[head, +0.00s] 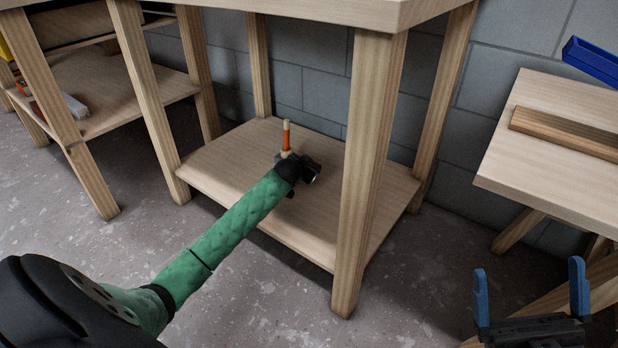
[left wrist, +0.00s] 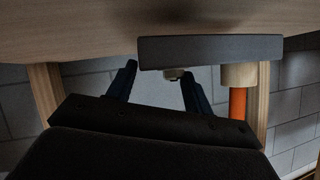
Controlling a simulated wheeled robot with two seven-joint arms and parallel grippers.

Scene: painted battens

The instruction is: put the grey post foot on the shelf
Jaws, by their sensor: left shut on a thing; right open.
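My left gripper (head: 303,169) is over the low wooden shelf (head: 222,165) under the middle bench; its fingers are hard to make out there. The left wrist view shows its two fingers (left wrist: 158,70) closed in around a small pale nub beside the dark grey post foot (left wrist: 210,50), a flat slab. An upright orange rod (head: 286,137) with pale wooden ends rises at the gripper; its pale end meets the slab in the wrist view. The slab is close to the shelf board; I cannot tell whether it touches. My right gripper (head: 528,272) is open and empty at lower right.
Bench legs (head: 361,180) frame the shelf, one close to the right of my left gripper. Another low shelf (head: 125,90) at left holds a grey piece (head: 75,106). A table at right carries a wooden batten (head: 570,133) and a blue piece (head: 592,62). Much of the shelf is bare.

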